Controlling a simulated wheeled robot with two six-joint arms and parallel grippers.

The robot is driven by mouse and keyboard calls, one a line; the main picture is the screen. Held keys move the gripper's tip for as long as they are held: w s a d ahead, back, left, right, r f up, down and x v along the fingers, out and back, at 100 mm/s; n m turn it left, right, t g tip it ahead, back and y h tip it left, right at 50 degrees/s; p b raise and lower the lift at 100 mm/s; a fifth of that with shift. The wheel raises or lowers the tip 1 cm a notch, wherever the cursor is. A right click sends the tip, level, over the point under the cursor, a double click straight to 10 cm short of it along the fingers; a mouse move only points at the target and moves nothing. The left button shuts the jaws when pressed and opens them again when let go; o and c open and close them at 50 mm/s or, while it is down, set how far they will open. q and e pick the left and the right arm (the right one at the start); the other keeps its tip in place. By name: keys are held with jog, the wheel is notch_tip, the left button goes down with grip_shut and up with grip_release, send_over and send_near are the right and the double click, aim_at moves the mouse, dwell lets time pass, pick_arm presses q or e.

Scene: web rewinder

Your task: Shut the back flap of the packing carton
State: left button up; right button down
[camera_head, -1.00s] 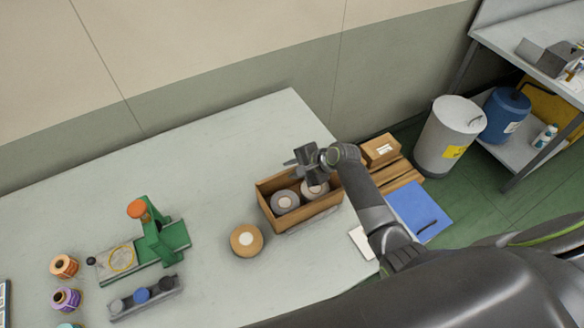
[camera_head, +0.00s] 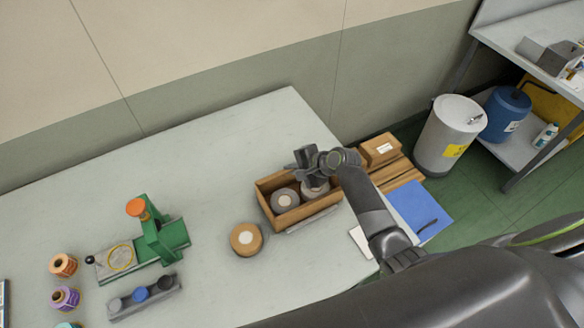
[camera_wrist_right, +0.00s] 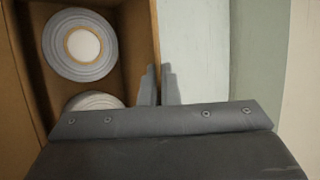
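The packing carton (camera_head: 308,210) is an open brown box on the table, with two grey-white rolls (camera_head: 285,199) inside. In the right wrist view its wall (camera_wrist_right: 143,30) runs up beside one roll (camera_wrist_right: 79,44), with a second roll partly hidden by my gripper. My right gripper (camera_head: 292,164) is over the carton's back right part. In the wrist view its two fingers (camera_wrist_right: 158,86) are close together at the wall's edge, with nothing clearly held between them. I cannot make out the back flap; the gripper covers part of that edge. My left gripper is out of view.
A tan roll (camera_head: 246,239) stands left of the carton. A green device (camera_head: 162,236) and a grey holder (camera_head: 144,297) are farther left. The table behind the carton is clear.

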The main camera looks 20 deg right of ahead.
jog(key=shift+s+d+f+n+t+y+b, duration=0.1)
jog(key=shift+s+f+n+t+y+b, duration=0.2)
jog(key=shift+t+b, duration=0.6)
jog(key=c, duration=1.6)
grip_release()
jog(key=shift+c, duration=0.2)
jog(key=shift+r, duration=0.1)
notch_tip(320, 180, up, 10)
jog(key=shift+f+b, duration=0.1)
jog(key=shift+b, duration=0.25)
